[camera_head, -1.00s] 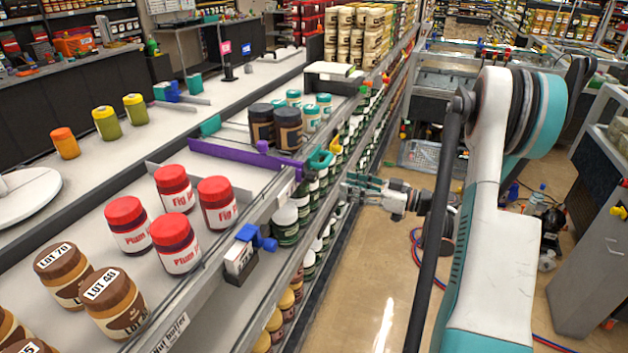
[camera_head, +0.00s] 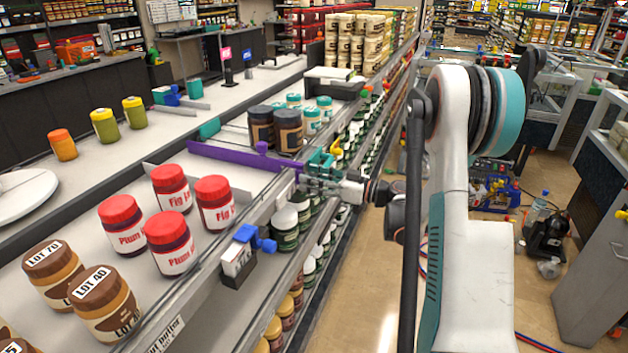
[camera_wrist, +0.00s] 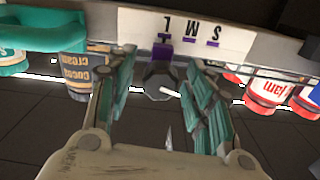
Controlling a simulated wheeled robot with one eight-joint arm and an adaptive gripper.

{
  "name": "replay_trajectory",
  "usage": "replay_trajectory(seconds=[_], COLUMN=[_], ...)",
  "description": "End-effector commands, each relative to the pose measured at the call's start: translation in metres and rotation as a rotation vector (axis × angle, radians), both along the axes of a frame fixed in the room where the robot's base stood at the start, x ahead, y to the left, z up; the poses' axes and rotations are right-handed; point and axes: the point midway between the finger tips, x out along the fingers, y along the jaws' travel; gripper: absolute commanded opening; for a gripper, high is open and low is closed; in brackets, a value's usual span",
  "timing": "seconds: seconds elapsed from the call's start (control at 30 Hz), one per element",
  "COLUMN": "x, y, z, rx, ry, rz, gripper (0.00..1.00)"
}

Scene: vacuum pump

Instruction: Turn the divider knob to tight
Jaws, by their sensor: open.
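In the wrist view, a dark purple block (camera_wrist: 160,75) stands between my fingertips in front of a white label strip (camera_wrist: 185,30). The strip has purple marks and the letters S, M and L, seen upside down. I cannot tell which part of the divider this block is. My gripper (camera_wrist: 160,65) is open, with one finger on each side of the block and no clear contact. In the head view my gripper (camera_head: 308,183) is at the shelf's front edge.
A teal clamp-like part (camera_wrist: 40,35) and a cocoa cream jar (camera_wrist: 82,75) are left of my fingers in the wrist view; jam jars (camera_wrist: 265,92) are right. A blue knob (camera_head: 265,243) sits nearer on the shelf rail. The aisle floor (camera_head: 370,300) is clear.

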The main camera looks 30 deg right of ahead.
Motion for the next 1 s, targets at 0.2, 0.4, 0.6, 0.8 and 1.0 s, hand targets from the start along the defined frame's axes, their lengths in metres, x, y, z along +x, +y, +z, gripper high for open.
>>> replay_trajectory(seconds=[0.2,0.4,0.6,0.8,1.0], x=[-0.0002,-0.0003,-0.0003,-0.0003,-0.0002], y=[-0.0003,-0.0002,-0.0002,-0.0004,-0.0005], z=[0.0000,-0.0001,-0.0001,-0.0002,-0.0002], rx=[0.000,0.001,0.021,0.094,0.221], ry=[0.000,0.001,0.017,0.073,0.172], rz=[0.000,0.000,0.000,0.000,0.000], gripper=[0.14,0.03,0.03,0.03,0.03])
